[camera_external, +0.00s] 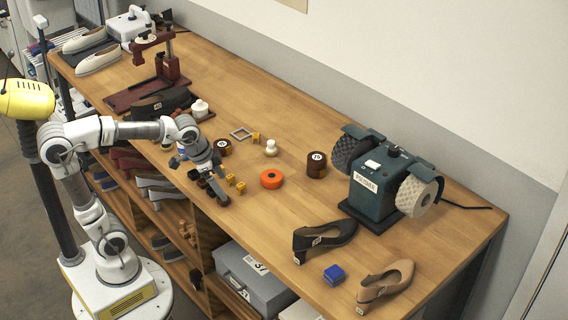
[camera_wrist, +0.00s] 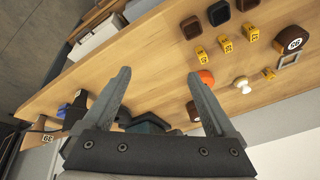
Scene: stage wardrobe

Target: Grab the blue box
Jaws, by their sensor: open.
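The blue box (camera_external: 334,274) is small and lies on the wooden table (camera_external: 250,95) near its front edge, between a black shoe and a tan shoe. In the wrist view a small blue patch, apparently the same box (camera_wrist: 80,97), shows at the left beyond the left finger, beside the black shoe. My gripper (camera_external: 215,192) is over the front part of the table, well to the left of the box. In the wrist view my gripper (camera_wrist: 158,85) has its two fingers wide apart with nothing between them but table.
The black shoe (camera_external: 322,240) and tan shoe (camera_external: 385,284) flank the box. A green grinder (camera_external: 376,180) stands behind them. An orange disc (camera_external: 271,179), a brown roll (camera_external: 316,165) and yellow blocks (camera_external: 237,184) lie nearer my gripper. Bare table lies between the disc and the black shoe.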

